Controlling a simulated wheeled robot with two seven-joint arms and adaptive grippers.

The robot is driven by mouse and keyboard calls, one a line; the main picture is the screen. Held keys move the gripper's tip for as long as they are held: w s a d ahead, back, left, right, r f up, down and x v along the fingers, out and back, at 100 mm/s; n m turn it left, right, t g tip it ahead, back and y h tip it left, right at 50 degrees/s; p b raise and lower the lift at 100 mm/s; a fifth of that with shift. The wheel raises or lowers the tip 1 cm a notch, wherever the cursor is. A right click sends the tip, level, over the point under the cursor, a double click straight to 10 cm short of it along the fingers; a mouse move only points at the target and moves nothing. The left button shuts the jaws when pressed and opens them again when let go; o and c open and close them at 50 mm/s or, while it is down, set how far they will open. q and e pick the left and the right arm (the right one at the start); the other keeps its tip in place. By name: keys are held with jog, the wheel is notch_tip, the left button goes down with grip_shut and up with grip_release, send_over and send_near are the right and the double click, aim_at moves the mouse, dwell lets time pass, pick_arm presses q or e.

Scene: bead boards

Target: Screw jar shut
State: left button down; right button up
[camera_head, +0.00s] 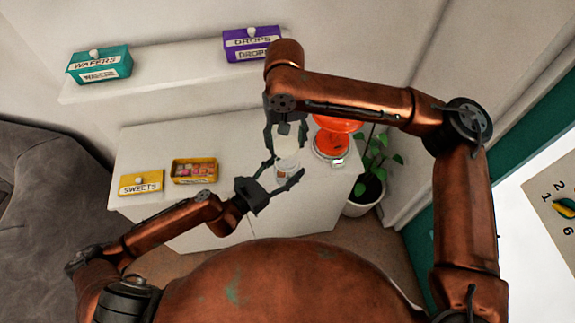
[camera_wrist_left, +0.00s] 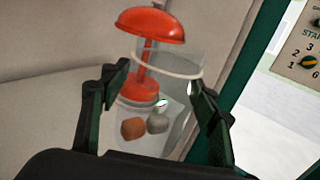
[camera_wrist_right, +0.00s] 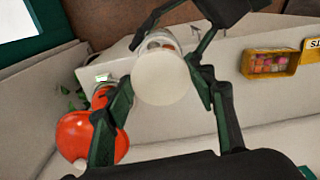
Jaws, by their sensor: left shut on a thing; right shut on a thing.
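My left gripper (camera_head: 282,182) is shut around the jar's sides. My right gripper (camera_head: 287,148) comes from above and is shut on the round white lid (camera_wrist_right: 162,78). The lid (camera_head: 287,137) is in line over the jar.
An orange-red scale (camera_head: 331,146) stands close to the right of the jar. A yellow box of sweets (camera_head: 194,171) and a yellow SWEETS lid (camera_head: 141,183) lie left. A potted plant (camera_head: 366,190) stands right. The shelf (camera_head: 165,72) holds teal and purple boxes.

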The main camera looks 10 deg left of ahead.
aim_at(287, 169)
jog(key=shift+f, duration=1.75)
jog(key=shift+s+r, duration=0.1)
jog(key=shift+f, duration=0.95)
jog(key=shift+f, duration=0.55)
